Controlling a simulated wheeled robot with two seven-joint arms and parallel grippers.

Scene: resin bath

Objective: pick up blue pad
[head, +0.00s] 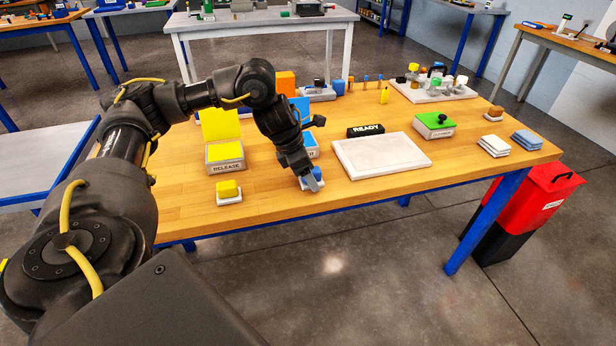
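The blue pad (319,172) is near the front edge of the wooden table, on a small pale holder. It is partly hidden by my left gripper (312,182), which comes down from above right at it. The fingers overlap the pad in the head view; whether they are around it, touching it or spread apart cannot be made out. My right gripper is not in view.
A yellow pad (228,188) sits on a white holder to the left. Behind are a yellow RELEASE box (224,152), a blue-topped box (311,152), a white slab (380,155) and a READY sign (366,130). A green-topped block (434,127) stands at right.

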